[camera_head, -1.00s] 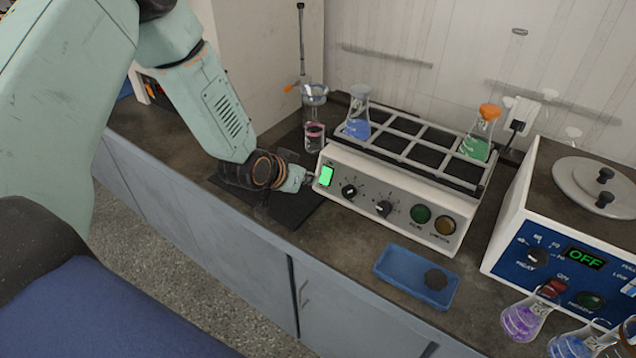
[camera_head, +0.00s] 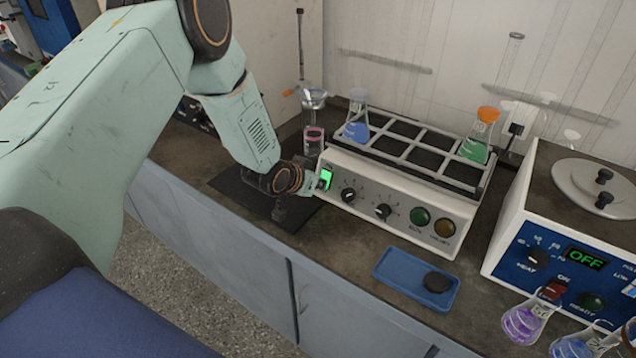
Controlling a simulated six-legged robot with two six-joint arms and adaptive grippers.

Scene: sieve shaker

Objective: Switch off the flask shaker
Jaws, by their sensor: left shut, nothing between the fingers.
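The flask shaker (camera_head: 383,205) is a white box with a grey rack on top, standing on the dark bench. Its switch (camera_head: 326,178) at the left end of the front panel glows green. The panel also carries two black knobs, a green lamp (camera_head: 420,215) and an amber lamp (camera_head: 445,227). A flask of blue liquid (camera_head: 356,130) and an orange-capped flask of green liquid (camera_head: 476,148) stand in the rack. My left gripper (camera_head: 318,182) is shut and empty, with its tips at the switch; whether they touch it I cannot tell. My right gripper is out of view.
A blue tray (camera_head: 390,270) with a dark round piece lies in front of the shaker. A blue-fronted heating unit (camera_head: 530,240) reading OFF stands at right, with several flasks before it. A glass vessel with pink liquid (camera_head: 313,142) stands close behind my left gripper.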

